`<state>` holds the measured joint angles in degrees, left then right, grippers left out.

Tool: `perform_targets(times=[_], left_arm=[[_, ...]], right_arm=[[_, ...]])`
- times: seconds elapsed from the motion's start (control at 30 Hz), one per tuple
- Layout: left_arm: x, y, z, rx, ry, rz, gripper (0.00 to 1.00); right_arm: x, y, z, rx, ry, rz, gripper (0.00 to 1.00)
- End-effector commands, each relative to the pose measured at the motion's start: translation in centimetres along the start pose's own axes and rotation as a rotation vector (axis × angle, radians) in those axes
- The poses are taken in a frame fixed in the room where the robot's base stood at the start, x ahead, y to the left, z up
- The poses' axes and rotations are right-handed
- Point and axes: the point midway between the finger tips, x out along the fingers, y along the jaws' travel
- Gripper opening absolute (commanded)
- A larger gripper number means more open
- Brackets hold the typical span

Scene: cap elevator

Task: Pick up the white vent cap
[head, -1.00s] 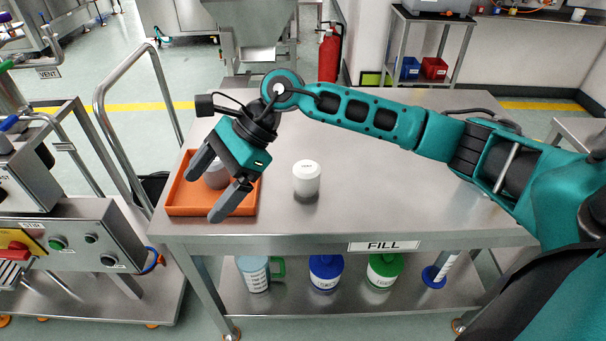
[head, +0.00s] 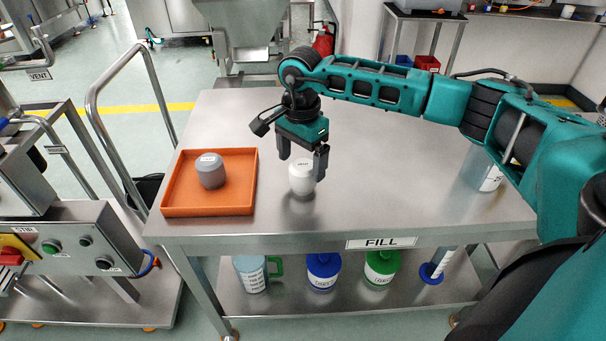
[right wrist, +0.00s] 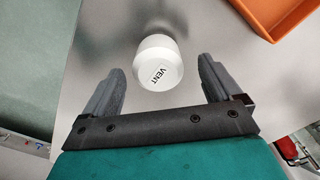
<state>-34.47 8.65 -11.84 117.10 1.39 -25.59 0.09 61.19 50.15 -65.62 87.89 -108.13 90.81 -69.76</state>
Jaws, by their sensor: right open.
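The white vent cap (head: 302,178) stands upright on the steel table, to the right of the orange tray. My right gripper (head: 302,163) is open above and partly in front of it in the head view, with its fingers pointing down. In the right wrist view the cap (right wrist: 159,62), labelled VENT, lies between and just beyond the two open fingertips of my right gripper (right wrist: 163,78). I cannot tell that either finger touches it. My left gripper is not in view.
The orange tray (head: 208,210) holds a grey cap (head: 210,171) at the table's left. A clear container (head: 490,178) stands at the right, partly behind my arm. The table (head: 400,205) is mostly bare. Several containers stand on the lower shelf.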

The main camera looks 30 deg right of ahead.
Motion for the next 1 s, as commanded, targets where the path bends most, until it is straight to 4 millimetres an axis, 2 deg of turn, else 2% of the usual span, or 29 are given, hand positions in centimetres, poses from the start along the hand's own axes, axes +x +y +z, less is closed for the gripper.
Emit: perform_targets(times=[0.3, 0.4, 0.67, 1.0], left_arm=[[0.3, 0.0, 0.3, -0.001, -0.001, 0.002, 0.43], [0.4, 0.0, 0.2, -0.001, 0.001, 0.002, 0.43], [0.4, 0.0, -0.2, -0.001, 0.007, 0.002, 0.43], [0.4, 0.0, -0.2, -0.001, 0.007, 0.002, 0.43]], right_arm=[[4.3, 0.3, -0.1, -0.001, -0.002, 0.002, 0.92], [5.1, 0.3, -0.2, 0.0, -0.002, 0.002, 0.92], [5.3, 0.3, -0.2, 0.0, -0.002, 0.0, 0.92], [5.3, 0.3, -0.2, 0.0, -0.002, 0.0, 0.6]])
